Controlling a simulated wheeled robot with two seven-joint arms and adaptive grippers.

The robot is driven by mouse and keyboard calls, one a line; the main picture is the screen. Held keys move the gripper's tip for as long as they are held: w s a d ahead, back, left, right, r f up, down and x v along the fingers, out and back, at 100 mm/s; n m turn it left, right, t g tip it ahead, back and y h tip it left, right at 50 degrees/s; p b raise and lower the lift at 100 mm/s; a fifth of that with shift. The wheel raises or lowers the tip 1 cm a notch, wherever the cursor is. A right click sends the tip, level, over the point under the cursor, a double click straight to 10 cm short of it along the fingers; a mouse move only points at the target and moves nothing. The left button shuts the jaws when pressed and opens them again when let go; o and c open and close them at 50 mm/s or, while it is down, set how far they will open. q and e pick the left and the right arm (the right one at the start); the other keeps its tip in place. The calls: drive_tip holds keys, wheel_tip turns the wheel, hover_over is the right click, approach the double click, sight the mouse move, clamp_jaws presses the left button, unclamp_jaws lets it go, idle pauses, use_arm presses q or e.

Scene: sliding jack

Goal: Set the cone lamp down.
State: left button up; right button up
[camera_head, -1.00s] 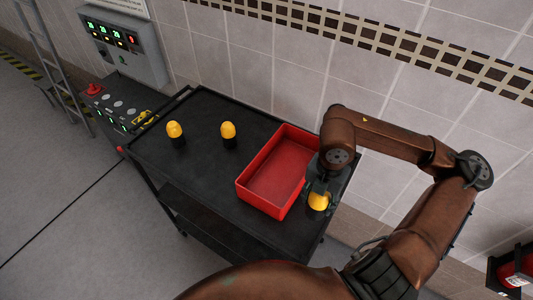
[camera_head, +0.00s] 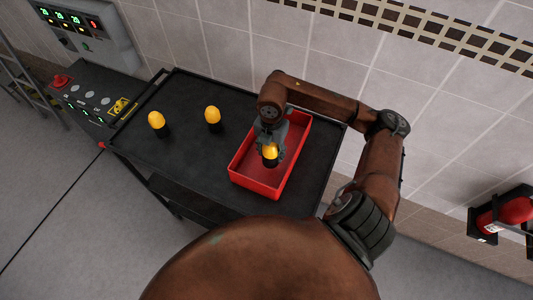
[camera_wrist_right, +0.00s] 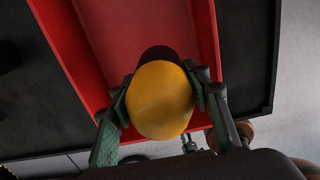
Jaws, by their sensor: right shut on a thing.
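My right gripper (camera_head: 270,150) is shut on a cone lamp (camera_head: 270,153) with a yellow top and a dark base. In the head view it is over the red tray. The right wrist view shows the yellow top (camera_wrist_right: 160,100) between the two fingers, with the red tray (camera_wrist_right: 85,50) behind it. I cannot tell whether the lamp's base touches the tray floor. Two similar yellow lamps, one at the left (camera_head: 157,124) and one nearer the tray (camera_head: 212,118), stand upright on the black cart. My left gripper is out of view.
The black cart top (camera_head: 190,165) is clear around the two standing lamps and left of the red tray (camera_head: 262,190). A tiled wall runs behind the cart. A control panel (camera_head: 90,105) adjoins its left end. A red extinguisher (camera_head: 515,210) is at the right.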

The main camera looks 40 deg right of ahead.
sight(266, 156)
drive_tip(key=f, duration=0.1)
drive_tip(key=w+f+p, duration=0.1)
drive_tip(key=f, duration=0.1)
drive_tip(key=w+f+p, duration=0.1)
drive_tip(key=f, duration=0.1)
drive_tip(key=shift+w+a, duration=0.1)
drive_tip(key=shift+w, duration=0.05)
drive_tip(key=shift+f, duration=0.55)
drive_tip(key=o, duration=1.2)
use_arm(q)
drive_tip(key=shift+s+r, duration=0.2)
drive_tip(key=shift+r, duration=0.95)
